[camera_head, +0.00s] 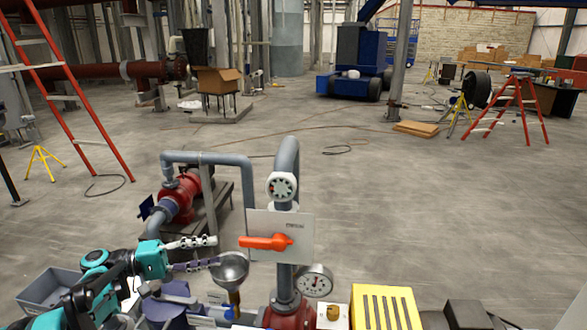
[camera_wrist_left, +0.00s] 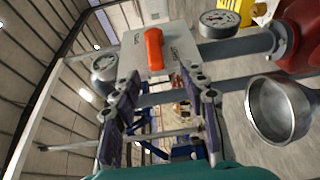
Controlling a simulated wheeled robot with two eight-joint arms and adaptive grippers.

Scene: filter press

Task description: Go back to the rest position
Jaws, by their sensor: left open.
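My left gripper (camera_head: 214,252) comes in from the left in the head view and is open and empty. Its fingers point right, toward the orange lever (camera_head: 266,242) on the white panel (camera_head: 303,234), with a gap between. In the left wrist view, the open fingers (camera_wrist_left: 160,115) stand apart with the orange lever (camera_wrist_left: 154,48) beyond them. A metal funnel (camera_head: 230,268) is just below the fingers in the head view and at right in the wrist view (camera_wrist_left: 282,108). My right gripper is not in view.
A grey vertical pipe with a round gauge (camera_head: 283,186) rises behind the panel; another gauge (camera_head: 314,280) is lower right. A red pump (camera_head: 182,196) stands behind the gripper. A yellow slotted box (camera_head: 385,308) is at front right, and a grey bin (camera_head: 50,289) at left. Open floor lies beyond.

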